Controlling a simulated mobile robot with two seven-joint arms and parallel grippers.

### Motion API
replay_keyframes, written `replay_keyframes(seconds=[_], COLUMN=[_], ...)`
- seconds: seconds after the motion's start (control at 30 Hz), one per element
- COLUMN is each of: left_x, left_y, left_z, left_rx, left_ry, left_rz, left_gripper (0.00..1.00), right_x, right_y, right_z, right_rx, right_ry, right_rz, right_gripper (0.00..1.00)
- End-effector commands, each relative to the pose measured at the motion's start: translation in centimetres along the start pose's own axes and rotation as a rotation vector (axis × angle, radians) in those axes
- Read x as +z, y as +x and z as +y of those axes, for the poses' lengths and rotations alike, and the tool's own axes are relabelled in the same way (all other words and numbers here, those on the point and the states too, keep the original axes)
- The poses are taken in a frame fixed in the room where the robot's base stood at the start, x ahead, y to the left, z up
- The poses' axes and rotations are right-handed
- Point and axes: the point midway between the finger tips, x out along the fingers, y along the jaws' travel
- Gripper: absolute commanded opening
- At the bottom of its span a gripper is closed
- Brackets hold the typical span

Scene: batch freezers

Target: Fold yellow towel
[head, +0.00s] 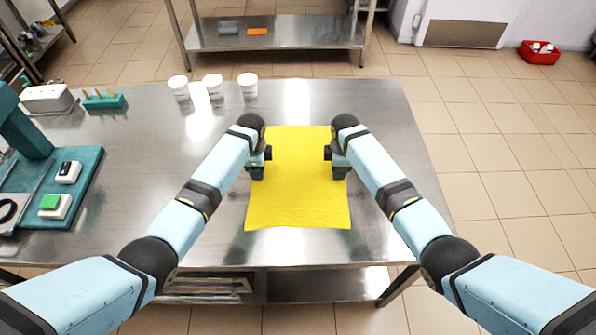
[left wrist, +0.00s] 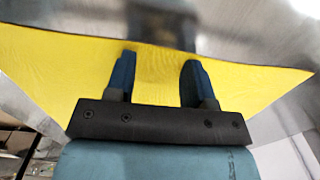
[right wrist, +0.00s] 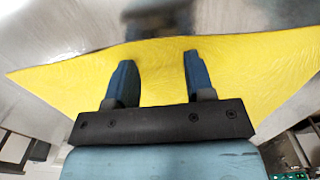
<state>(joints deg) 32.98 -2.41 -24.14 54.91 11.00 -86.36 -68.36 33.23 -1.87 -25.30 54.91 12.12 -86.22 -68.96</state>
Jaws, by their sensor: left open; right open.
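The yellow towel (head: 297,200) lies flat and spread out on the steel table, in front of me. My left gripper (head: 262,163) is over its left edge and my right gripper (head: 334,162) is over its right edge, both around the towel's middle. In the left wrist view my left gripper (left wrist: 157,75) is open with the towel (left wrist: 70,75) beneath its fingers. In the right wrist view my right gripper (right wrist: 157,72) is open, also with the towel (right wrist: 255,70) beneath. Neither gripper has cloth pinched between its fingers. I cannot tell whether the fingertips touch the towel.
The steel table (head: 390,110) is bare around the towel. Three white tubs (head: 213,86) stand at its back edge. A teal device (head: 80,185) with a scale (head: 55,206) is at the left. A teal rack (head: 104,101) stands behind it.

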Motion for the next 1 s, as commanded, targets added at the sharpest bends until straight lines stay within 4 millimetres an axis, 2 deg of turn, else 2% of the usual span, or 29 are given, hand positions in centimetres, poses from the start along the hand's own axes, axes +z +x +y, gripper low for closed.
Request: replay_keyframes(seconds=[0.07, 0.47, 1.0], left_x=[0.01, 0.04, 0.08], left_y=[0.20, 0.24, 0.05], left_z=[0.00, 0.04, 0.06], left_rx=[0.000, 0.001, 0.002], left_ry=[0.000, 0.000, -0.001], left_rz=[0.000, -0.001, -0.001], left_gripper=[0.46, 0.00, 0.00], right_x=[-0.01, 0.02, 0.05], right_y=[0.20, 0.23, 0.03], right_z=[0.00, -0.04, -0.06], right_rx=[0.000, -0.001, -0.002], right_ry=[0.000, 0.000, 0.001], right_rz=[0.000, 0.000, -0.001], right_gripper=[0.45, 0.00, 0.00])
